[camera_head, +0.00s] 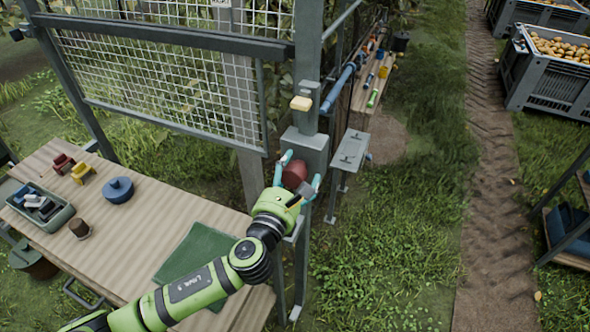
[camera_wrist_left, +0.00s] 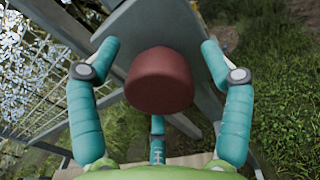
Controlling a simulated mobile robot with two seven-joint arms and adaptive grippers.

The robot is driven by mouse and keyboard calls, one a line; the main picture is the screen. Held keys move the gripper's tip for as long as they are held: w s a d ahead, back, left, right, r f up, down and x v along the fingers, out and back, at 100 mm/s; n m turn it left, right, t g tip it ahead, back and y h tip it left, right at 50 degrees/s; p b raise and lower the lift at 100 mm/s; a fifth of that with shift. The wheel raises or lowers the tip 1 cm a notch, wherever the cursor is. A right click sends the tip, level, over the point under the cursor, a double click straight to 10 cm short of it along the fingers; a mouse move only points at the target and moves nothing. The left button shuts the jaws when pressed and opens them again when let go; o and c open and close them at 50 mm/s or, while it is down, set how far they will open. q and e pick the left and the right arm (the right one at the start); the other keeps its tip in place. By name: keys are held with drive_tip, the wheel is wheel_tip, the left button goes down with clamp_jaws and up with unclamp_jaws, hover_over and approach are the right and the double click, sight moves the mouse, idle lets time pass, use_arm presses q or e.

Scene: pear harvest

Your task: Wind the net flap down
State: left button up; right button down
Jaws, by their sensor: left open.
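The net flap (camera_head: 165,85) is a wire mesh panel in a grey frame, hanging between the posts above the wooden table. A grey box (camera_head: 307,148) is fixed to the right post. A dark red knob (camera_head: 294,174) is in front of that box. My left gripper (camera_head: 299,178) is open, with its teal fingers spread around the knob. In the left wrist view the knob (camera_wrist_left: 160,82) sits between the open fingers (camera_wrist_left: 158,60), and a gap shows on both sides. What joins the knob to the box is hidden. My right gripper is in neither view.
The wooden table (camera_head: 140,232) below holds a tray (camera_head: 42,207), a blue pot (camera_head: 118,190), small chairs and a green mat (camera_head: 197,252). A small grey stand (camera_head: 350,150) is right of the post. Crates of pears (camera_head: 548,75) stand beyond the dirt track.

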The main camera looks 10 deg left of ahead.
use_arm(q)
drive_tip(key=shift+w, duration=0.1)
drive_tip(key=c, duration=1.2)
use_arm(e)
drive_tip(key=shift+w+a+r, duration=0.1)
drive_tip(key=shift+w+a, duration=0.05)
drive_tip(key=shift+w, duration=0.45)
